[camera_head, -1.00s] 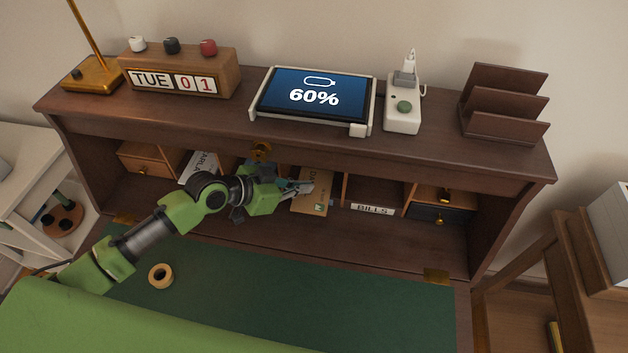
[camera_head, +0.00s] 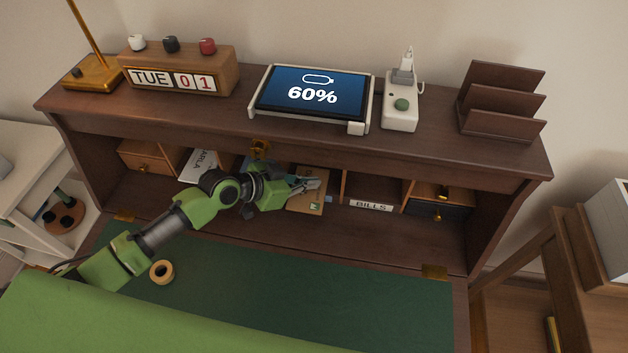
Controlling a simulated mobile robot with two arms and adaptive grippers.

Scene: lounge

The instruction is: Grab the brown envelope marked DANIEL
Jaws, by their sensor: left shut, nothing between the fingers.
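The brown envelope (camera_head: 308,203) stands in a middle pigeonhole of the desk, leaning out at its lower end. Its name is mostly covered by my gripper, and a small greenish stamp shows near its bottom edge. My left gripper (camera_head: 314,185) is shut and empty, with its fingertips in front of the envelope's upper part. I cannot tell whether they touch it. My right gripper is not in view.
A white envelope (camera_head: 199,165) stands in a pigeonhole to the left. A tape roll (camera_head: 161,272) lies on the green desk mat (camera_head: 300,290). The desk's top shelf overhangs the pigeonholes.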

